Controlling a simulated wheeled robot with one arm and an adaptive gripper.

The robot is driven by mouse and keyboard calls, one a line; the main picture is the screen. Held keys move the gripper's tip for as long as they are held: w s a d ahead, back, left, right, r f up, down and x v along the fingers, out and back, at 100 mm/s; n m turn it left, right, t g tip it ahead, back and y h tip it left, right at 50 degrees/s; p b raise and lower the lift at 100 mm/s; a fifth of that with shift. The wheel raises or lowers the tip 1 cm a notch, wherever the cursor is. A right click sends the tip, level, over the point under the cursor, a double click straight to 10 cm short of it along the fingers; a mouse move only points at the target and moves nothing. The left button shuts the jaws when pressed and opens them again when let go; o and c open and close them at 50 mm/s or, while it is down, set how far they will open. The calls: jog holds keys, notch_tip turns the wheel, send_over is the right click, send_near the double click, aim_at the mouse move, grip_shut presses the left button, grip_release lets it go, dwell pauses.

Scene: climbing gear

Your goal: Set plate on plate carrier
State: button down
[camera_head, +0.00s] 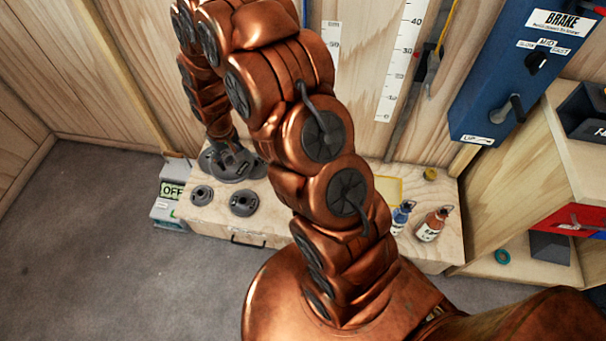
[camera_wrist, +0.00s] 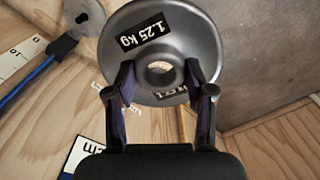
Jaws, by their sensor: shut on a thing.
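My gripper (camera_wrist: 160,92) is shut on a dark grey round plate (camera_wrist: 193,38) marked 1.25 kg, with a finger on either side of its centre hole. The plate fills the top middle of the wrist view. In the head view my gripper (camera_head: 228,148) is at the far end of my arm, among dark discs over the bench's left end; I cannot separate the held plate there. A grey round piece with a dark rod or slot (camera_wrist: 86,17), possibly the plate carrier, shows at the wrist view's upper left beside a blue cord, apart from the plate. My arm covers much of the wall.
Two small dark discs (camera_head: 243,203) (camera_head: 202,195) lie on the wooden bench (camera_head: 215,224). Two bottles (camera_head: 432,224) (camera_head: 400,216) stand at its right. A blue brake panel (camera_head: 520,65) and a white scale (camera_head: 400,60) are on the wall. Grey floor (camera_head: 90,240) at left is clear.

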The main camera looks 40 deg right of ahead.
jog(key=shift+w+d+f+n+b, duration=0.6)
jog(key=shift+d+f+b, duration=3.9)
jog(key=shift+b, duration=1.9)
jog(key=shift+w+d+f+n+b, duration=0.55)
jog(key=shift+d+f+b, duration=3.95)
jog(key=shift+b, duration=1.85)
jog(key=shift+w+d+f+n+b, duration=0.45)
jog(key=shift+d+f+n+b, duration=0.2)
jog(key=shift+d+f+b, duration=4.8)
jog(key=shift+a+f+b, duration=0.3)
jog(key=shift+f+b, duration=0.7)
jog(key=shift+f, duration=0.35)
jog(key=shift+a+f+b, duration=0.35)
jog(key=shift+f+b, duration=0.6)
jog(key=shift+f, duration=0.35)
jog(key=shift+a+f+b, duration=0.3)
jog(key=shift+f+b, duration=0.7)
jog(key=shift+f, duration=0.35)
jog(key=shift+f, duration=0.1)
jog(key=shift+c, duration=2.1)
grip_release()
